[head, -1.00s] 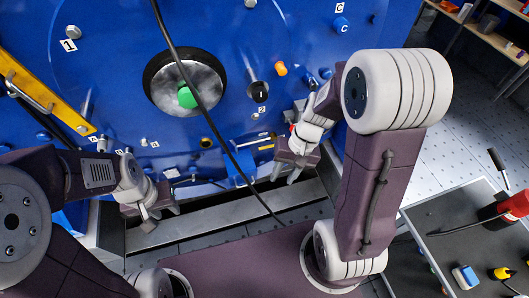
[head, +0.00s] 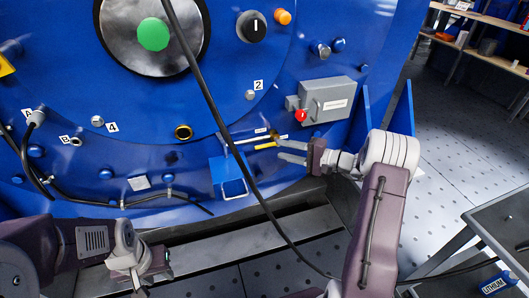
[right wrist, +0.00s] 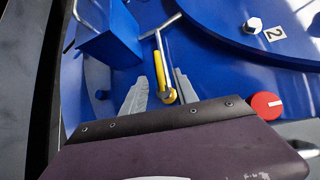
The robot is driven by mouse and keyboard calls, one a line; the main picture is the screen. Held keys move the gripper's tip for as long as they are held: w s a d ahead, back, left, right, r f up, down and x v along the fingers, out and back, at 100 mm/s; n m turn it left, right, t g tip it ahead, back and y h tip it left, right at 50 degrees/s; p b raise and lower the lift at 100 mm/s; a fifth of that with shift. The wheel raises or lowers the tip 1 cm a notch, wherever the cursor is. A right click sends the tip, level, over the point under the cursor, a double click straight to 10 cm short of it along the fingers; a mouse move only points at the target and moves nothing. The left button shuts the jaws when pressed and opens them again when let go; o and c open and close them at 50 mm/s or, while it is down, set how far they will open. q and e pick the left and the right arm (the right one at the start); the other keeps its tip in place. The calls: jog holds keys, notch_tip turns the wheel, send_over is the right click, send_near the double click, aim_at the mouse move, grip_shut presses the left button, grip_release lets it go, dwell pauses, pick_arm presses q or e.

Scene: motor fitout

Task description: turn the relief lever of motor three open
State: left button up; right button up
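A yellow lever (head: 265,146) is on the lower part of the blue motor face, beside a thin grey T-shaped bar (head: 247,139). In the right wrist view the yellow lever (right wrist: 160,70) has a round pivot end and lies beside the grey bar (right wrist: 159,45). My right gripper (head: 281,150) is open, its fingers pointing left at the lever. In the right wrist view the lever's pivot end shows between the two fingertips (right wrist: 160,88); contact cannot be told. My left gripper (head: 148,277) is low on the left, apart from the motor, fingers spread and empty.
A grey box (head: 328,100) with a red knob (head: 300,115) is just above my right gripper. A blue bracket (head: 228,178) stands left of the lever. A black cable (head: 207,95) hangs across the motor face. A grey cart (head: 505,225) stands at the right.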

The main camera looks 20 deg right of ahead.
aim_at(264, 146)
jog(key=b+x, duration=0.3)
jog(key=x, duration=0.5)
jog(key=shift+a+f+b, duration=0.1)
jog(key=shift+b, duration=0.2)
grip_shut()
dwell(0.8)
